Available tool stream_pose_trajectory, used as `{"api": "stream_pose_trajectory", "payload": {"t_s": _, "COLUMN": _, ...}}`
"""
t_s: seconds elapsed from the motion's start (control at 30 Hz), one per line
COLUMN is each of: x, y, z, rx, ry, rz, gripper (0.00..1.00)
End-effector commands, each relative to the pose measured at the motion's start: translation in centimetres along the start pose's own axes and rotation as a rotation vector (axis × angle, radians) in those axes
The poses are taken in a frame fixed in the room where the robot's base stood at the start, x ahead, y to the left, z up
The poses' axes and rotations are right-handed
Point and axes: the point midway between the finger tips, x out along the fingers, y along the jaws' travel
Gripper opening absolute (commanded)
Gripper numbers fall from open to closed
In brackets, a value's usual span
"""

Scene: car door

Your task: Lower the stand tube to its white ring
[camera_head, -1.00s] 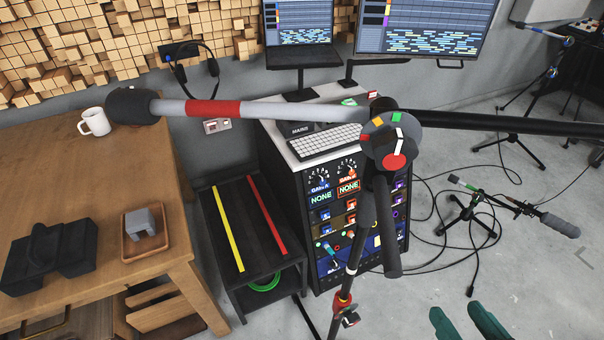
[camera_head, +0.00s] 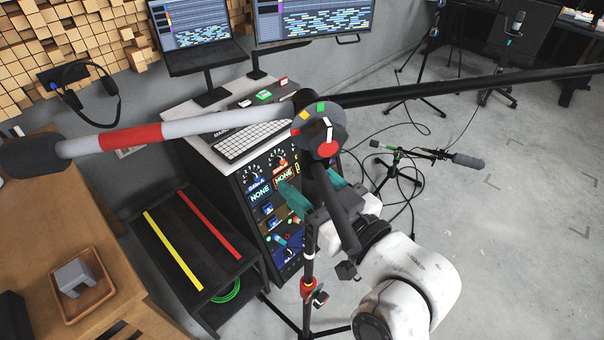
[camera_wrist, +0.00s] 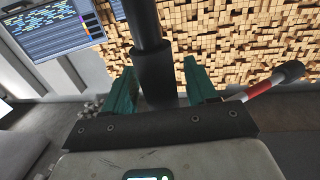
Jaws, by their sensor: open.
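The black stand tube (camera_head: 309,238) runs down from the boom's pivot head (camera_head: 320,128). A small white ring (camera_head: 309,257) shows on it, above a red collar (camera_head: 308,286) with a knob. My gripper (camera_head: 311,192), with teal fingers, is open at the upper tube, below the pivot head. In the wrist view the tube (camera_wrist: 154,65) stands between the two spread fingers of my gripper (camera_wrist: 160,85), with gaps on both sides. A hanging black part and my wrist partly hide the tube in the head view.
The boom arm (camera_head: 190,125), grey with a red band, reaches left to a dark foam end; its black part reaches right. A rack (camera_head: 262,215) with screens stands close behind. A low black bench (camera_head: 190,250) and wooden table (camera_head: 110,235) are left.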

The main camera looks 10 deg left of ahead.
Motion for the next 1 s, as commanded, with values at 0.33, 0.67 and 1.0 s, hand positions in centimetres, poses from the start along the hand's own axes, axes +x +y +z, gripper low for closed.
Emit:
{"api": "stream_pose_trajectory", "payload": {"t_s": 0.33, "x": 1.43, "y": -0.02, "z": 0.05, "rx": -0.001, "ry": -0.001, "rz": 0.0, "gripper": 0.57}}
{"api": "stream_pose_trajectory", "payload": {"t_s": 0.67, "x": 1.39, "y": -0.02, "z": 0.04, "rx": -0.001, "ry": -0.001, "rz": 0.0, "gripper": 0.38}}
{"api": "stream_pose_trajectory", "payload": {"t_s": 1.0, "x": 1.38, "y": -0.01, "z": 0.03, "rx": -0.001, "ry": -0.001, "rz": 0.0, "gripper": 0.05}}
